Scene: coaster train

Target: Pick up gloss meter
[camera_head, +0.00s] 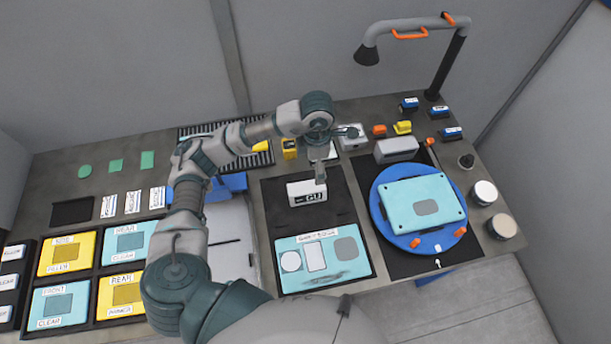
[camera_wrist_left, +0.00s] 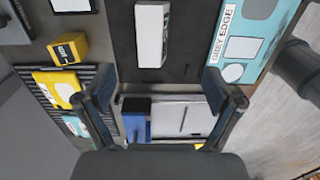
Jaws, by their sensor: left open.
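The gloss meter, a white box marked "GU" (camera_head: 306,192), stands on a black mat (camera_head: 331,218) in the middle of the bench. In the left wrist view it shows as a pale upright block (camera_wrist_left: 152,35) at the top centre, beyond the fingertips. My left gripper (camera_head: 335,156) is open above the back edge of that mat, with one finger reaching down close to the box in the head view. In the left wrist view the open fingers (camera_wrist_left: 162,88) have nothing between them. I cannot tell whether the finger touches the box. My right gripper is not in view.
A light blue panel (camera_head: 427,202) lies on a blue turntable (camera_head: 386,228) at the right. A "grey edge" board (camera_head: 322,275) lies in front of the meter. A grey block (camera_head: 396,149) and a yellow block (camera_head: 289,148) stand near the back. A lamp (camera_head: 452,70) arches over the back right.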

